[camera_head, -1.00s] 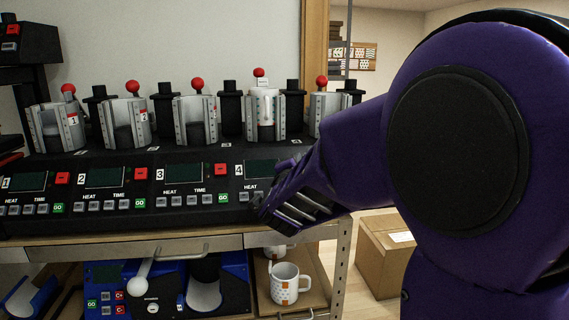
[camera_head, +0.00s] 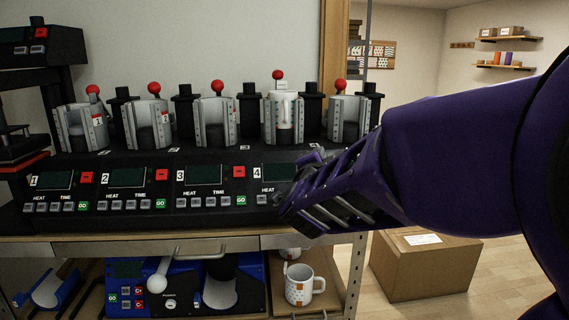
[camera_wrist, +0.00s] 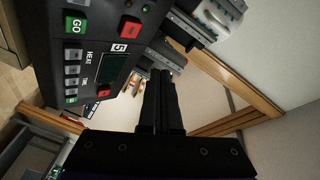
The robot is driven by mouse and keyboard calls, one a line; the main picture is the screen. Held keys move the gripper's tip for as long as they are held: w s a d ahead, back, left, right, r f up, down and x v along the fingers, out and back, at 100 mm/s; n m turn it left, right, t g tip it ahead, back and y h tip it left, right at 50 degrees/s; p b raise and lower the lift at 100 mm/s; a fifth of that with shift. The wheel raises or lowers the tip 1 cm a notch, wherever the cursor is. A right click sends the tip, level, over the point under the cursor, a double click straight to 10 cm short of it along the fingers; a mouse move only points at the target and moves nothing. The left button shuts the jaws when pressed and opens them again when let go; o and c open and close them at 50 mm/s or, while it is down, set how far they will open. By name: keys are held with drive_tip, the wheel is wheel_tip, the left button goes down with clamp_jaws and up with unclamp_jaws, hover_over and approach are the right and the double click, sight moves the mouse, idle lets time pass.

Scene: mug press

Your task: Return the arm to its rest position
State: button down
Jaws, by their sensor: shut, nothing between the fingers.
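My purple arm reaches in from the right in the head view. My gripper (camera_head: 300,208) is in front of the press panel near the "4" station, with its fingertips partly hidden by its own body. In the wrist view the two dark fingers (camera_wrist: 162,85) lie together with nothing between them. The mug press (camera_head: 150,185) is a long black machine with several grey clamps topped by red knobs. A white mug (camera_head: 283,115) sits in the fourth clamp and does not touch my gripper.
A white patterned mug (camera_head: 299,285) stands on the lower shelf next to a blue machine (camera_head: 135,285). A cardboard box (camera_head: 425,265) sits on the floor at right. The table's front edge (camera_head: 100,248) runs below my gripper. Shelves (camera_head: 508,67) hang on the far wall.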

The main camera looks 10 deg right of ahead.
drive_tip(key=shift+s+r, duration=0.3)
drive_tip(key=shift+r, duration=0.05)
